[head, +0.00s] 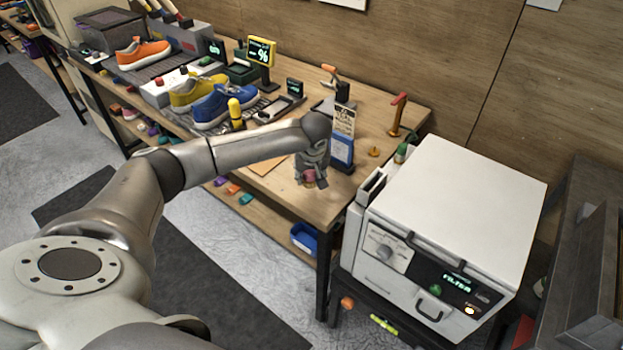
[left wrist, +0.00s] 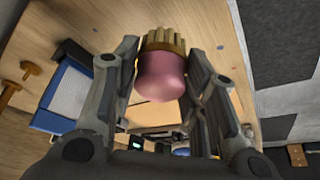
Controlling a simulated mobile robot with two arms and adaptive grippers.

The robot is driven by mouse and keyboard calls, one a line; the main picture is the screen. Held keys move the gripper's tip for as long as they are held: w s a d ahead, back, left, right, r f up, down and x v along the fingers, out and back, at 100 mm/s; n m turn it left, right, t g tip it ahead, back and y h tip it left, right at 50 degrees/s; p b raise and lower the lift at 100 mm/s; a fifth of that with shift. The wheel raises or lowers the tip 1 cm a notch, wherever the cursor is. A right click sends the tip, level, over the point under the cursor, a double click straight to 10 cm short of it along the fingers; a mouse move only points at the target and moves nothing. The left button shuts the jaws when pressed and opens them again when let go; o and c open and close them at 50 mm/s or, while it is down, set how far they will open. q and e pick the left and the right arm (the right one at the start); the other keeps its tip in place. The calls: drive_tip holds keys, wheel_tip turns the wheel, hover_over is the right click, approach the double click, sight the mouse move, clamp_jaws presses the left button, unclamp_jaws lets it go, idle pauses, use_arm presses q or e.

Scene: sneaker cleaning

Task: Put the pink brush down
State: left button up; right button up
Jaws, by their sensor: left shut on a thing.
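A pink brush with pale tan bristles (left wrist: 161,75) sits between the fingers of my left gripper (left wrist: 163,85) in the left wrist view. The fingers are shut on its rounded pink body, and the bristles point away from my wrist. In the head view my left gripper (head: 311,176) is over the front right part of the wooden table (head: 283,184), and only a little pink shows at its tips. I cannot tell whether the brush touches the table. My right gripper is not in view.
A blue and white box (head: 341,152) stands close to the right of my left gripper. A white machine (head: 470,190) is right of the table. Blue sneakers (head: 222,108), yellow ones (head: 196,92) and an orange one (head: 143,53) stand further left. A brass stand (head: 396,118) is at the back right.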

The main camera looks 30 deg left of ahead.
sight(311, 180)
use_arm(q)
drive_tip(key=shift+w+f, duration=0.2)
drive_tip(key=shift+w+f+p, duration=0.15)
drive_tip(key=shift+f+p, duration=0.4)
drive_tip(key=shift+f, duration=0.1)
drive_tip(key=shift+w+f+p, duration=0.15)
drive_tip(key=shift+f+p, duration=0.35)
drive_tip(key=shift+f, duration=0.1)
drive_tip(key=shift+a+f, duration=0.1)
drive_tip(key=shift+f, duration=0.4)
drive_tip(key=o, duration=0.9)
drive_tip(key=shift+f, duration=0.1)
